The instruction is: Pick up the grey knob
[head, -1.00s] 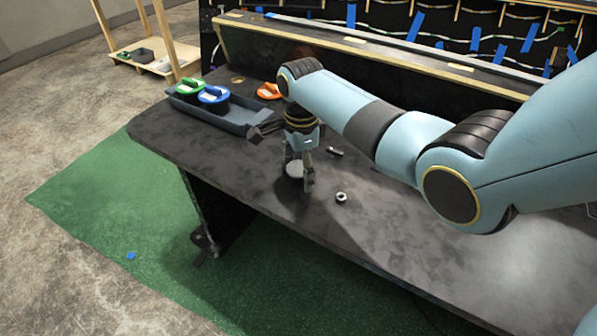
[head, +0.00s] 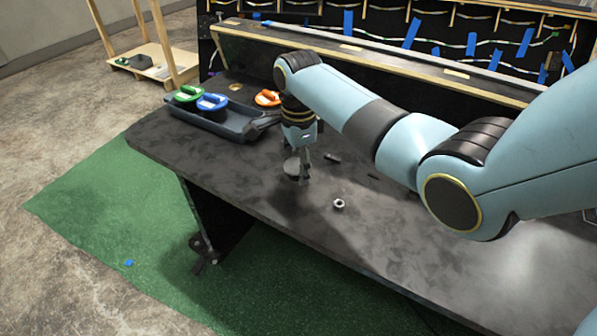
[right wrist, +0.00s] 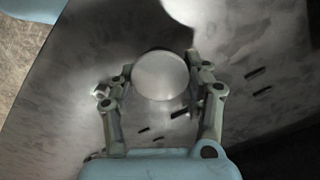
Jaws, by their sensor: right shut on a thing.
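The grey knob (head: 291,167) is a round, pale grey disc at the front left part of the dark console top. My right gripper (head: 300,172) points down at it, with a finger on either side, shut on it. In the right wrist view the knob (right wrist: 160,75) sits between the two fingertips of my right gripper (right wrist: 160,78). The knob appears slightly above the surface, with a dark shadow below. My left gripper is in neither view.
A metal nut (head: 339,204) and a small dark cylinder (head: 332,157) lie close by. A dark tray (head: 232,124) holds a green knob (head: 188,93) and a blue knob (head: 212,102). An orange knob (head: 267,97) is behind. The console's front edge is close.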

